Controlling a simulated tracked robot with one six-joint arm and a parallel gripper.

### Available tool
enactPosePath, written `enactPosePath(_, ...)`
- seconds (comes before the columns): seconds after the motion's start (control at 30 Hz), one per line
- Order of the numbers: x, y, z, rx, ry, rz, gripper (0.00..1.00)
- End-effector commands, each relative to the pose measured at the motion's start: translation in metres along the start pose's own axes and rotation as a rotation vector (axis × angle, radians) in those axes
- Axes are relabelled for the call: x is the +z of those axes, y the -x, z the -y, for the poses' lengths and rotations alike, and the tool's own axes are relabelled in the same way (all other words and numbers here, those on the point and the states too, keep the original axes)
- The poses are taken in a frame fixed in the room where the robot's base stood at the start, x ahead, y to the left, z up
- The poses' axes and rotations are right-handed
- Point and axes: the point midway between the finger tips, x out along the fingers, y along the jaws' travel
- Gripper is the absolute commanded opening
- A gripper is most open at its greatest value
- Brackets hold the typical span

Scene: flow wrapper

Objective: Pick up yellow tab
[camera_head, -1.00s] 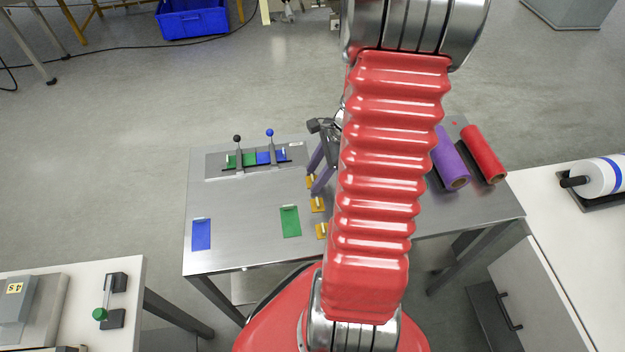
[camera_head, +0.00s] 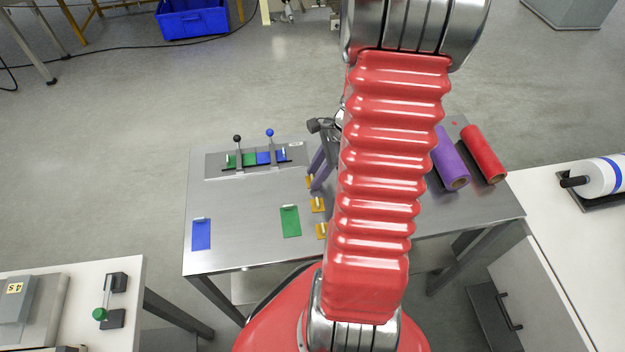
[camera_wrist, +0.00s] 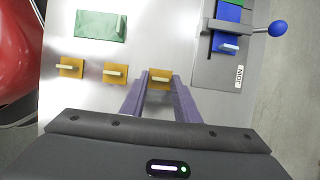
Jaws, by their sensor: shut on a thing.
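Three yellow tabs with pale raised handles lie in a row on the metal table (camera_head: 240,235). In the wrist view they are the left tab (camera_wrist: 70,67), the middle tab (camera_wrist: 115,72) and the tab at my gripper (camera_wrist: 160,74). My gripper (camera_wrist: 161,80) has its purple fingers at the handle of this last tab and is shut on it. The tab appears at table level; I cannot tell whether it is lifted. In the head view my arm partly covers the gripper, and two tabs show clearly, the middle one (camera_head: 317,205) and the near one (camera_head: 321,231).
A green plate (camera_head: 290,221) and a blue plate (camera_head: 201,234) lie left of the tabs. A lever panel (camera_head: 215,173) with black and blue knobs stands behind. Purple (camera_head: 451,160) and red (camera_head: 484,155) rolls lie to the right. The table's left middle is clear.

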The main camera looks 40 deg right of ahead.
Motion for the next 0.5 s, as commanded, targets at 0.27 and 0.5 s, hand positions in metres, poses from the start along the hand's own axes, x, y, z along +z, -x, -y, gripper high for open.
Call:
enactPosePath(0.27,0.0,0.001,0.0,-0.001,0.0,0.0,0.08)
enactPosePath(0.5,0.006,0.016,0.001,-0.002,0.002,0.0,0.08)
